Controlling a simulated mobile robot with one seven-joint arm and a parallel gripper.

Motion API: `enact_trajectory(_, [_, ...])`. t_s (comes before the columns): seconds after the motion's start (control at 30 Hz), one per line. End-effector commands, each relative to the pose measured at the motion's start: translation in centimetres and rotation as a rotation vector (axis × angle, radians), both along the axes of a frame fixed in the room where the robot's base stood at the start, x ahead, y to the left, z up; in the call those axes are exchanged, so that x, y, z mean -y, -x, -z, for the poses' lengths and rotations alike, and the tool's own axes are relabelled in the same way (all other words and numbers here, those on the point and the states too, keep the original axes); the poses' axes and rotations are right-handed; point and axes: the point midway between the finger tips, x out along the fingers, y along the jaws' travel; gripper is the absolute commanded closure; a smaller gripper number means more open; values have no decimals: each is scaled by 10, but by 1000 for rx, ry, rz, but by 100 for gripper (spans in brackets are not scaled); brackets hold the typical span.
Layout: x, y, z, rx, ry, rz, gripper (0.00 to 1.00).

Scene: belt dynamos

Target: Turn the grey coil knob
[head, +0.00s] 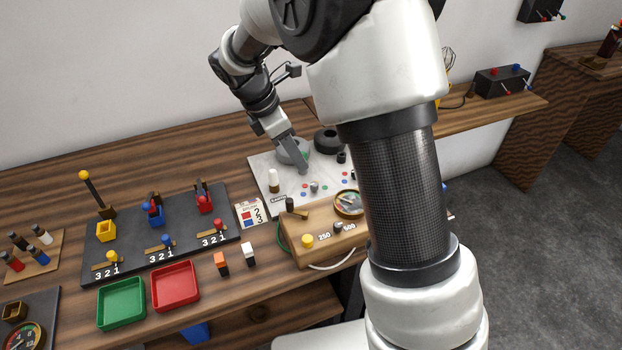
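A pale marbled board (262,168) lies on the bench, partly behind my arm. A grey round coil (284,154) and a black round coil (327,141) stand at its back. A small grey knob (314,187) sits in front of the grey coil, with red and blue dots around it. My gripper (302,170) points down over the board, in front of the grey coil and just behind the small grey knob. It hides part of the coil. I cannot tell whether it touches anything or whether its fingers are apart.
A white-topped post (273,181) and a black knob (341,157) also stand on the board. A wooden meter box (300,228) is in front. A dark switch panel (180,245), a green tray (121,303) and a red tray (175,287) lie left. My arm covers the right.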

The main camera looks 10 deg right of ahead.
Motion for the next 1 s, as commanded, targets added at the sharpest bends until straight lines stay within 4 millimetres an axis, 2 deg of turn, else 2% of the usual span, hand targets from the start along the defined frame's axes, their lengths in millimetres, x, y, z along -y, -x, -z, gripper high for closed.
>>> enact_trajectory(0.03, [5, 0, 13, -4, 2, 2, 65])
enact_trajectory(0.3, [27, -4, 66, -2, 0, 2, 65])
enact_trajectory(0.5, [37, -7, 92, -1, -1, 3, 65])
enact_trajectory(0.67, [41, -8, 101, 1, -1, 2, 65])
enact_trajectory(0.93, [42, -8, 102, 1, -1, 1, 65])
enact_trajectory(0.97, [42, -8, 102, 1, -1, 1, 67])
enact_trajectory(1.0, [42, -8, 102, 1, -1, 1, 73])
